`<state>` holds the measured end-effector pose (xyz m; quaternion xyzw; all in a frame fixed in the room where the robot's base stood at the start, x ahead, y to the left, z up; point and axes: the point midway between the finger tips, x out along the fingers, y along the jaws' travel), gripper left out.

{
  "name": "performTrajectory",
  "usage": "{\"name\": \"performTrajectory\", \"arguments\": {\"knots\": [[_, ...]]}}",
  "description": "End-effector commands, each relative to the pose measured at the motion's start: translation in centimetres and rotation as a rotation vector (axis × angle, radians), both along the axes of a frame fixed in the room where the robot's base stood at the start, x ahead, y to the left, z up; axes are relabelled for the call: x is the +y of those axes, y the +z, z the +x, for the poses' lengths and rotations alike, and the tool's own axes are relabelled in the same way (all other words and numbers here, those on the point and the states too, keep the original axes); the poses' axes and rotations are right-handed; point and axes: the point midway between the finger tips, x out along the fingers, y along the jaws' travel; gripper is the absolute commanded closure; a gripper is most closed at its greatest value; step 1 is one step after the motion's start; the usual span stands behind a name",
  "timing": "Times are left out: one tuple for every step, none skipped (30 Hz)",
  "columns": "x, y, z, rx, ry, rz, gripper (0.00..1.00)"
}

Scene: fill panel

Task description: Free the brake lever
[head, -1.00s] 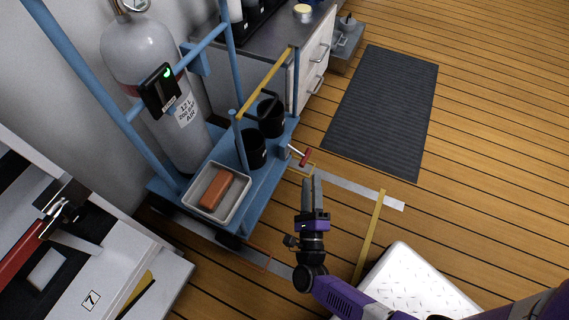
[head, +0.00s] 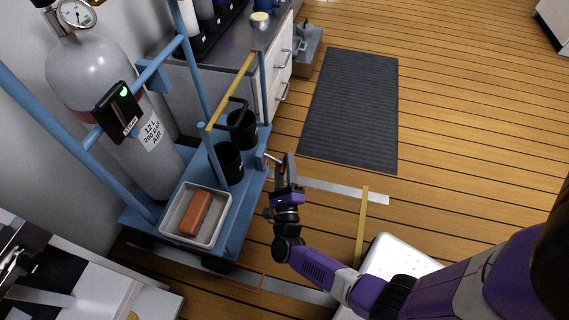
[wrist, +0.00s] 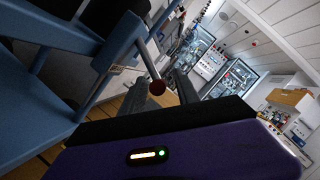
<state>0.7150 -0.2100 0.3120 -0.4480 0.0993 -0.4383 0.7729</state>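The cart carries a grey gas cylinder (head: 105,95), black cups (head: 226,162) and a tray (head: 167,222) with an orange-brown brick (head: 194,213). A white textured box (head: 392,256) stands beneath my arm. A dark mat (head: 352,105) lies on open floor at the back.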

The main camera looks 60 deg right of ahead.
Motion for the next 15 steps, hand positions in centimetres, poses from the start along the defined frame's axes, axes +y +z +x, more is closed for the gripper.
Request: {"name": "performTrajectory", "arguments": {"knots": [[-0.11, 0.04, 0.06, -0.001, -0.001, -0.001, 0.62], [-0.13, 0.05, 0.08, -0.001, -0.001, -0.001, 0.62], [-0.14, 0.07, 0.10, -0.001, -0.001, -0.001, 0.62], [-0.14, 0.07, 0.10, 0.000, 0.000, 0.000, 0.62], [-0.13, 0.07, 0.09, 0.000, 0.000, 0.000, 0.62], [-0.13, 0.07, 0.09, 0.000, 0.000, 0.000, 0.62], [-0.13, 0.07, 0.09, 0.000, 0.000, 0.000, 0.62], [-0.12, 0.08, 0.09, -0.001, -0.001, -0.001, 0.64], [-0.12, 0.07, 0.09, -0.001, -0.001, -0.001, 0.72], [-0.12, 0.07, 0.08, -0.001, -0.001, -0.001, 0.78], [-0.12, 0.07, 0.09, 0.000, 0.000, 0.000, 0.84], [-0.11, 0.07, 0.08, 0.000, 0.000, 0.000, 0.92], [-0.12, 0.07, 0.08, 0.000, 0.000, 0.000, 0.97], [-0.11, 0.07, 0.08, 0.000, 0.000, 0.000, 1.00], [-0.11, 0.07, 0.08, 0.000, 0.000, 0.000, 1.00]]}}
